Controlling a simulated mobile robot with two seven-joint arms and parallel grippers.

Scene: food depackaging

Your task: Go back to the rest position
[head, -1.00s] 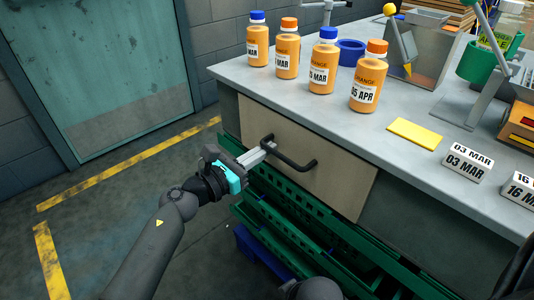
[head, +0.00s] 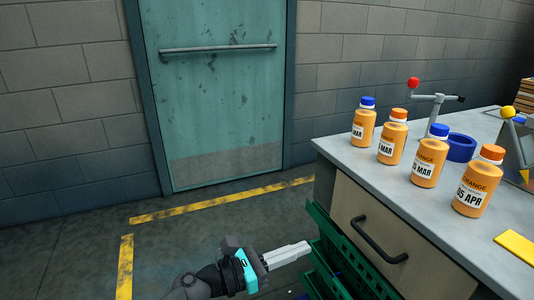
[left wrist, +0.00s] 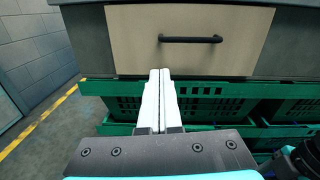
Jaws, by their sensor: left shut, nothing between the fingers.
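My left gripper (head: 290,254) is shut and empty, low in front of the counter in the head view. Its fingers point right, apart from the drawer and to the left of it. In the left wrist view the two white fingers (left wrist: 159,90) lie side by side. They point toward the beige drawer (left wrist: 190,58), below its black handle (left wrist: 190,39). The drawer (head: 380,228) looks shut in the head view, and its handle (head: 378,241) is free. My right gripper is not in view.
Green crates (left wrist: 190,105) are stacked under the drawer, close to my left gripper. Several orange bottles (head: 426,162), a blue ring (head: 460,148) and a yellow card (head: 517,246) are on the counter (head: 352,158). A teal door (head: 215,100) stands behind. The floor at left is clear.

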